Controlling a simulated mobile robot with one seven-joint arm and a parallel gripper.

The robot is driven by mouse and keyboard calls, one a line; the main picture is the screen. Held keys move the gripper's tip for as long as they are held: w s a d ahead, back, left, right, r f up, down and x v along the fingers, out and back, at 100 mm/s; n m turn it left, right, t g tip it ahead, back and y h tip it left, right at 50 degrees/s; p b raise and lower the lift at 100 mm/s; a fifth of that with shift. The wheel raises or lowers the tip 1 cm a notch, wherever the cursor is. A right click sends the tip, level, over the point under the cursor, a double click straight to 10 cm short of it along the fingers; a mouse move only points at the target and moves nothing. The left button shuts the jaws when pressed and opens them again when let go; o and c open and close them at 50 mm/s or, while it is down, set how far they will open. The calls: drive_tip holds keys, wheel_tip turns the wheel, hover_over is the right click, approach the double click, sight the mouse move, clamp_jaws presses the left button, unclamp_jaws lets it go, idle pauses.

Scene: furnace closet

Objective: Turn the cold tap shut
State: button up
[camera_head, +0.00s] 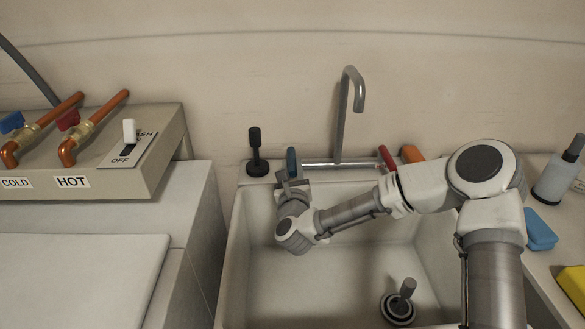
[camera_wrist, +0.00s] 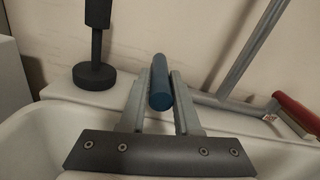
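The cold tap's blue lever handle (camera_head: 291,161) stands at the left end of the sink's faucet bar, and its red partner (camera_head: 387,158) is at the right end. My gripper (camera_head: 290,180) is at the blue handle. In the wrist view, the blue handle (camera_wrist: 160,84) lies between my two fingers (camera_wrist: 161,95), one on each side and very near it. I cannot tell whether they press on it. No water stream shows below the spout (camera_head: 353,90). A second blue valve (camera_head: 12,122), labelled COLD, is on the box at the left, far from my gripper.
A black plunger-like object (camera_head: 256,152) stands just left of the blue handle. The sink basin (camera_head: 262,290) holds a drain plug (camera_head: 399,304). An orange item (camera_head: 412,154), a blue sponge (camera_head: 540,230) and a grey bottle (camera_head: 557,178) are to the right.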

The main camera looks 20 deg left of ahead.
drive_tip(key=o, duration=0.3)
drive_tip(key=shift+o, duration=0.2)
drive_tip(key=v, duration=1.7)
drive_tip(key=shift+s+p, duration=0.2)
drive_tip(key=shift+p, duration=0.15)
drive_tip(key=shift+d, duration=0.1)
